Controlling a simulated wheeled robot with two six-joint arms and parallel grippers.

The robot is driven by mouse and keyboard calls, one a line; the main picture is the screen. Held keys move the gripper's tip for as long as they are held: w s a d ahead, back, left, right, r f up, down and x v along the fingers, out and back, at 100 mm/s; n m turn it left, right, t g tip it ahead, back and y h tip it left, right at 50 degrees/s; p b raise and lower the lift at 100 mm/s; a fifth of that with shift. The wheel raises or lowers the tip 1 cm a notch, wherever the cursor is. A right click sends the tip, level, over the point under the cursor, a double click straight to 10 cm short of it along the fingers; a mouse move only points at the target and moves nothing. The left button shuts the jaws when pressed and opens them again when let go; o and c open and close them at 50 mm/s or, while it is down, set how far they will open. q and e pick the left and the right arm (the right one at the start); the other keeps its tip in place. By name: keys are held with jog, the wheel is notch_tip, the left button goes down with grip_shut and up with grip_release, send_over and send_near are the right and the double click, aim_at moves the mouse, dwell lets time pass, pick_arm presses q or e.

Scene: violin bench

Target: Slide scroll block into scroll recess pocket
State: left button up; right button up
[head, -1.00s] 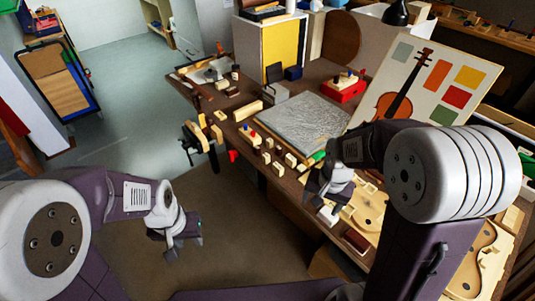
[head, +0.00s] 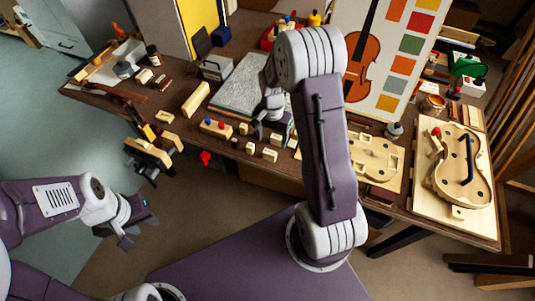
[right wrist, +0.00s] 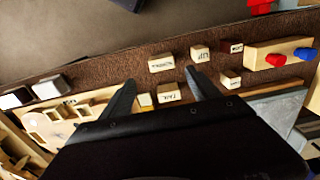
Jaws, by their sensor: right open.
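Several small pale wooden blocks lie along the bench's front edge; one block (head: 270,155) is nearest the edge. In the right wrist view, a block with dark lettering (right wrist: 161,63) lies ahead between my right fingers, and another lettered block (right wrist: 168,93) lies nearer the palm. The lettering is too small to tell surely which is the scroll block. A pale board with cut-out pockets (head: 378,160) lies right of the blocks; it also shows in the right wrist view (right wrist: 62,122). I cannot tell which pocket is the scroll recess. My right gripper (head: 266,132) is open and empty above the blocks. My left gripper (head: 130,230) hangs off the bench.
A wooden block with red and blue pegs (head: 215,128) stands left of the small blocks. A grey slab (head: 240,85) lies behind them. A violin picture panel (head: 385,55) stands at the back. A second board with a violin-shaped form (head: 455,175) lies at the right.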

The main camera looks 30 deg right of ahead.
aim_at(270, 152)
jog(key=f, duration=0.4)
jog(key=shift+w+a, duration=0.25)
jog(key=shift+a, duration=0.05)
jog(key=f, duration=0.4)
jog(key=shift+s+f, duration=0.25)
jog(key=shift+w+f, duration=0.15)
jog(key=shift+f, duration=0.1)
jog(key=c, duration=1.4)
